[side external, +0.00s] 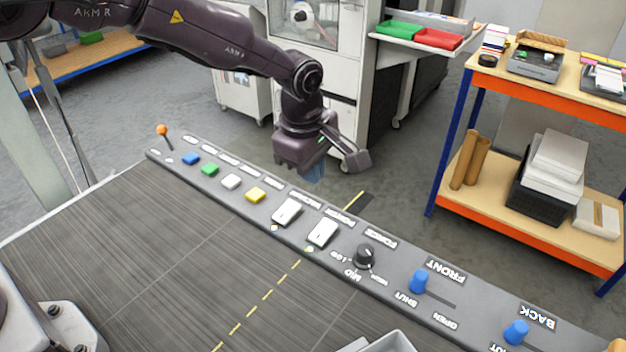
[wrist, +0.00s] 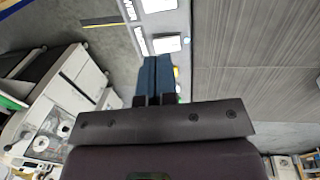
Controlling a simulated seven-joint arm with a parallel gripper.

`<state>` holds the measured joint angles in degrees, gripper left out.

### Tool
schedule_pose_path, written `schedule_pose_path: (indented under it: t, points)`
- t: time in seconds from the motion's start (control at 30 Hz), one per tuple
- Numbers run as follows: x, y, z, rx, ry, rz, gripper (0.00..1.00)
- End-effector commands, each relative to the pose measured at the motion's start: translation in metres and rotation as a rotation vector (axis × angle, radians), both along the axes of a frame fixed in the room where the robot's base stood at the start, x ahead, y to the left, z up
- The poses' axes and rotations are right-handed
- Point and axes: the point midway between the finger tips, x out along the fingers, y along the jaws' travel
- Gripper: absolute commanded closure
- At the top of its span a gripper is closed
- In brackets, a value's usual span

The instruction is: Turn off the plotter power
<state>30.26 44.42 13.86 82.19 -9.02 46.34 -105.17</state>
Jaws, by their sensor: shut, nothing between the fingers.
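A grey control panel (side external: 385,285) runs along the table edge. It carries two white rocker switches, a left one (side external: 287,212) and a right one (side external: 322,233), each with a small lit lamp in front. Their labels are upside down and too small to read surely. The wrist view shows the nearer rocker (wrist: 167,44) just beyond the fingertips and the other rocker (wrist: 158,5) at the top edge. My gripper (side external: 315,174) is shut and empty, its blue fingers pointing down above and behind the panel, near the left rocker. The fingers (wrist: 155,62) look together in the wrist view.
Left of the rockers are yellow (side external: 255,195), white (side external: 231,181), green (side external: 210,169) and blue (side external: 191,159) buttons and an orange-tipped lever (side external: 162,131). Right are a black knob (side external: 364,257) and two blue sliders (side external: 419,281) (side external: 516,332). A shelf (side external: 570,85) stands behind.

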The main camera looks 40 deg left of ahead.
Motion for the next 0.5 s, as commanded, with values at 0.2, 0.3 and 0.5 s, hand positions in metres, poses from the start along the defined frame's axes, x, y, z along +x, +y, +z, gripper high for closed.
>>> schedule_pose_path:
  t: [0.2, 0.3, 0.5]
  points:
    - [0.000, 0.000, 0.001, 0.000, 0.000, 0.000, 1.00]
    - [0.000, 0.000, 0.001, 0.000, 0.000, 0.000, 1.00]
    - [0.013, -0.002, 0.001, 0.001, -0.002, -0.001, 1.00]
